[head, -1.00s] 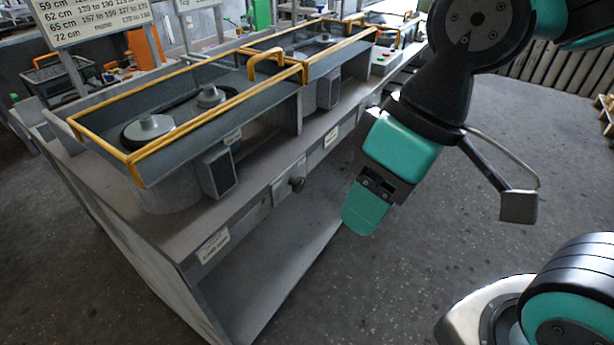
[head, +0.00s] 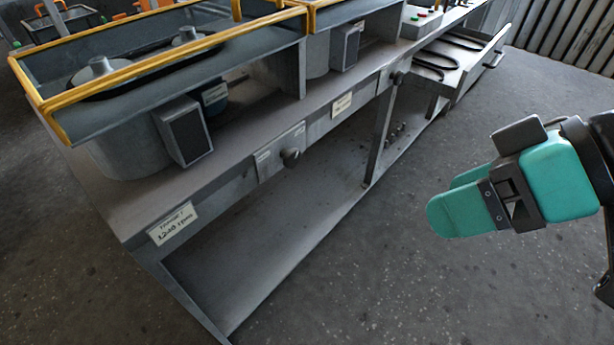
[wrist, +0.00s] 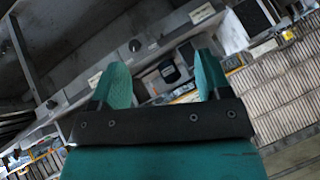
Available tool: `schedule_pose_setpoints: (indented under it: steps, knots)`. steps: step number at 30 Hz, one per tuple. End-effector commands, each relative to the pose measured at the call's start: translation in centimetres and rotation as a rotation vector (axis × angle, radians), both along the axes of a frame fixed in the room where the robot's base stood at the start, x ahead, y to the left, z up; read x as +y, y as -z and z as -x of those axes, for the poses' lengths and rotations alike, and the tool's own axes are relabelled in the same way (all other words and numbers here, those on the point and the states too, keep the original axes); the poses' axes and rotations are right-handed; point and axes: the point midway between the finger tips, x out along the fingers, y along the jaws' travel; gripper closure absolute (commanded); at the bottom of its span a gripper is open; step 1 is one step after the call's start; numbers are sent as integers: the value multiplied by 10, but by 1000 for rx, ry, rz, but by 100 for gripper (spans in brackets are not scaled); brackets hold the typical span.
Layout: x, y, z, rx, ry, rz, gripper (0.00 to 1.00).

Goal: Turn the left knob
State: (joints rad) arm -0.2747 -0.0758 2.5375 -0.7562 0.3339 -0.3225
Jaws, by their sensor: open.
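Two dark knobs stick out from the front rail of the grey metal bench (head: 240,225). The left knob (head: 290,157) sits on a small plate near the middle of the head view, and the right knob (head: 397,78) is farther back. My gripper (head: 440,205) is at the right of the head view, over the floor and well apart from both knobs. Its teal fingers point left toward the bench and overlap in this view. In the wrist view my gripper (wrist: 160,72) has its two fingers spread with nothing between them.
Yellow-edged metal trays (head: 160,70) stand on the bench, with a dark box (head: 184,130) below the nearer one. An open drawer (head: 455,60) sticks out at the bench's far end. The floor (head: 400,280) between bench and gripper is clear.

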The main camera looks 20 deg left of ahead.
Motion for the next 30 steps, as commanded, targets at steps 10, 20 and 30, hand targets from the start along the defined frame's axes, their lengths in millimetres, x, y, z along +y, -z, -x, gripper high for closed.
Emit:
schedule_pose_setpoints:
  steps: [10,20,30]
  knots:
    - [84,137,-62,-320,0,-603,29]
    - [85,179,-111,-478,214,-745,29]
    - [130,172,-131,-487,220,-747,29]
